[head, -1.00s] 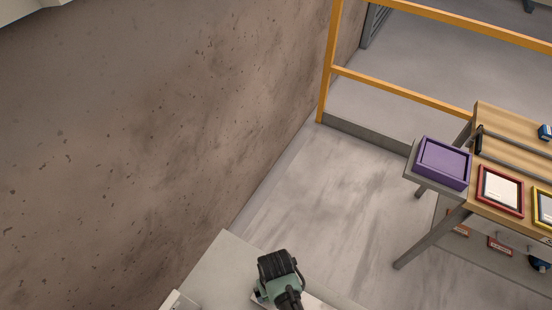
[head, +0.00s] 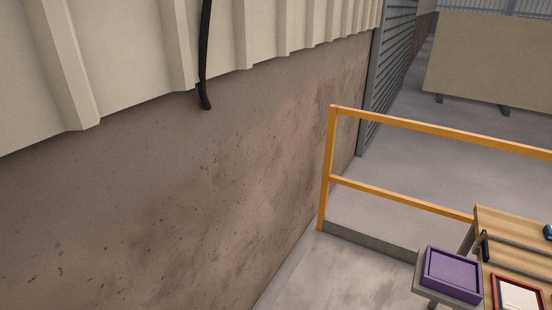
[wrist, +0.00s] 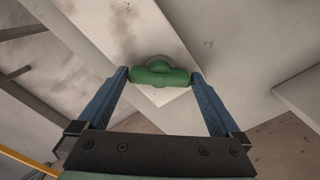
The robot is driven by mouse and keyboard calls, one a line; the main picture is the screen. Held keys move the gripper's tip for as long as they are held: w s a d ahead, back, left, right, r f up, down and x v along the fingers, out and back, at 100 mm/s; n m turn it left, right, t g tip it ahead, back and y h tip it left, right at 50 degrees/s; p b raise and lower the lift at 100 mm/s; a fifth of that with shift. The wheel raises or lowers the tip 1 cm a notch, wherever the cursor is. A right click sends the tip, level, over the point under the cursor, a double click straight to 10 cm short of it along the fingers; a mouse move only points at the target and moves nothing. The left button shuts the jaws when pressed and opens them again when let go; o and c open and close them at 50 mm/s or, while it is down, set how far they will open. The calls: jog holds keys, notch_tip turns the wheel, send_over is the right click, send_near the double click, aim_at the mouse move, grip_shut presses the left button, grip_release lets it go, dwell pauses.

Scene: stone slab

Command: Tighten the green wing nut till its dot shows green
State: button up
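The green wing nut (wrist: 160,73) is at the upper middle of the wrist view, with a rounded hub and two wings spread left and right. My gripper (wrist: 160,75) has one blue finger at each end of the wings. The fingertips look very close to the wing ends, but I cannot tell whether they press on them. I cannot make out a dot on or around the nut. Neither the nut nor my gripper is in the head view.
In the head view a purple tray (head: 452,275) sits on a grey stand at the lower right, beside a wooden table (head: 510,232) with a red frame (head: 517,305). A yellow rail (head: 440,135) stands behind. A stained wall (head: 180,200) fills the left.

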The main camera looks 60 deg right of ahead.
notch_tip(320, 180, up, 13)
jog(key=b, duration=0.1)
dwell(0.6)
dwell(0.5)
